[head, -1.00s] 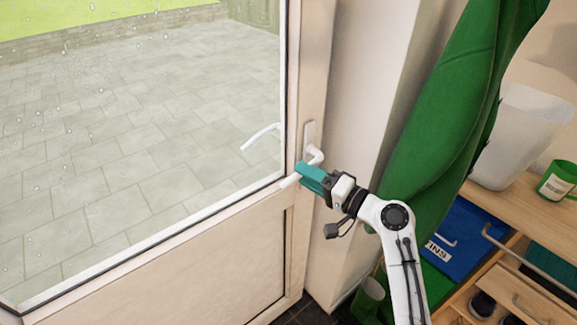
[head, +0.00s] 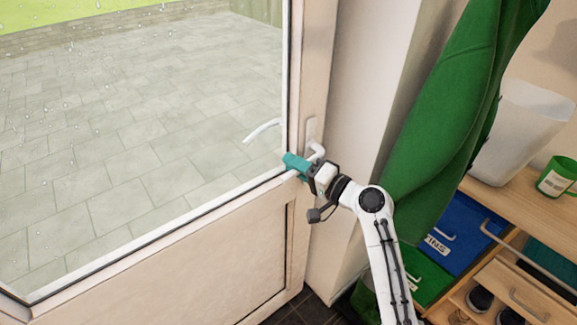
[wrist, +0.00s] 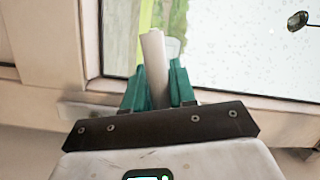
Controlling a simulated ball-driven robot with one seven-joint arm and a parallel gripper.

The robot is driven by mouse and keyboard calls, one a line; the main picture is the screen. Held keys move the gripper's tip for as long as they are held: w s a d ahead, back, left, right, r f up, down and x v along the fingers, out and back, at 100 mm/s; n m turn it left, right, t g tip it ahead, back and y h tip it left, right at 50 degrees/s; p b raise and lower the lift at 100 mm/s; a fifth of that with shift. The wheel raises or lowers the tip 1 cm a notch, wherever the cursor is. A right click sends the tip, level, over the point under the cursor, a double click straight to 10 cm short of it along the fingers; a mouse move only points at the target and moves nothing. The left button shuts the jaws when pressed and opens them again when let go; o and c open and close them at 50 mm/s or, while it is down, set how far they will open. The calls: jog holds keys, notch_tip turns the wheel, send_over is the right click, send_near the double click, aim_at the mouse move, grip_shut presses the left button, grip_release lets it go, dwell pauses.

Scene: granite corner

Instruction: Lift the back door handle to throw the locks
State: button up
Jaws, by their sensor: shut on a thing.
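The white door handle (head: 317,150) sits on a white backplate (head: 311,128) at the right edge of the back door (head: 215,250). My gripper (head: 294,163) has teal fingers and is shut on the lever, hiding much of it in the head view. In the wrist view, the lever (wrist: 156,60) stands between the two teal fingers (wrist: 158,88) and its end sticks out beyond them. The outside handle (head: 263,129) shows through the glass, slanting up to the right. The door appears closed.
A green cloth (head: 440,130) hangs right of the door by a pale wall. A paved yard lies beyond the glass.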

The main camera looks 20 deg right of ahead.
jog(key=shift+r, duration=0.2)
grip_shut()
jog(key=f+n+b, duration=0.1)
jog(key=b, duration=0.1)
jog(key=d+f+n+b, duration=0.1)
jog(key=n+b, duration=0.1)
jog(key=f+n+b, duration=0.1)
jog(key=b, duration=0.1)
jog(key=shift+w+d+n+g+h, duration=0.15)
jog(key=shift+w+n+g+h, duration=0.15)
jog(key=shift+n+g+h, duration=0.1)
jog(key=shift+w+r, duration=0.1)
